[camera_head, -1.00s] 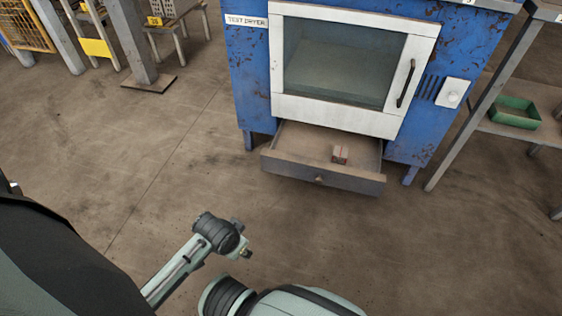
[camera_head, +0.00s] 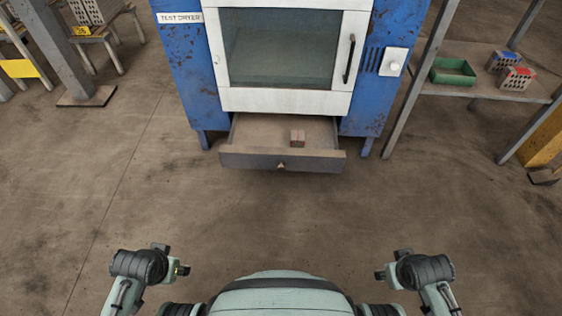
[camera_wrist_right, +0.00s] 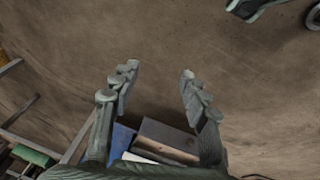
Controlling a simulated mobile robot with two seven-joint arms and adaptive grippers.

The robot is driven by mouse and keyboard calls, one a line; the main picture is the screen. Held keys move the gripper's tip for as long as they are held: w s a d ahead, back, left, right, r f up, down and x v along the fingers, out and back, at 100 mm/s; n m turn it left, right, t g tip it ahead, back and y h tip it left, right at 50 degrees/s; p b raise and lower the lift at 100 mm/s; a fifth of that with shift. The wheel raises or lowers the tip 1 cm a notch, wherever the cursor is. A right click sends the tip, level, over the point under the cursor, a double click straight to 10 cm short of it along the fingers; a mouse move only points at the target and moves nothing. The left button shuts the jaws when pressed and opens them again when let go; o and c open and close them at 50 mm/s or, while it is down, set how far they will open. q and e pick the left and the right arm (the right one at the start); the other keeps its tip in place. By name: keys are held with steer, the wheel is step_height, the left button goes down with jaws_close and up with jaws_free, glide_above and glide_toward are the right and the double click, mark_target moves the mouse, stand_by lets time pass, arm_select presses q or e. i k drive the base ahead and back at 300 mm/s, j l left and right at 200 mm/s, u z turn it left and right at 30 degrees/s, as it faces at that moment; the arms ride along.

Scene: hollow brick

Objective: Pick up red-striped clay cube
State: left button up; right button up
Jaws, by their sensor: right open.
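The red-striped clay cube (camera_head: 297,137) is a small brownish block. In the head view it sits inside the open drawer (camera_head: 283,161) under the dryer, right of the drawer's middle. My left gripper (camera_head: 182,270) and right gripper (camera_head: 380,275) are low in the head view, well apart from the drawer. The right gripper also shows in the right wrist view (camera_wrist_right: 158,82), its fingers spread with nothing between them. The drawer shows there beyond the fingers (camera_wrist_right: 170,133), but I cannot make out the cube in it. The left fingers are too small to read.
The blue dryer (camera_head: 180,75) has a closed white-framed glass door (camera_head: 285,101). At right, a shelf (camera_head: 500,91) holds a green tray (camera_head: 453,79) and hollow bricks (camera_head: 515,79). A grey post (camera_head: 68,50) stands at left. The floor before the drawer is clear.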

mark_target(297, 139)
steer(key=i+j, duration=0.3)
steer(key=j, duration=0.15)
steer(key=i+j, duration=0.25)
steer(key=j, duration=0.15)
steer(key=i+j, duration=0.3)
steer(key=j, duration=0.15)
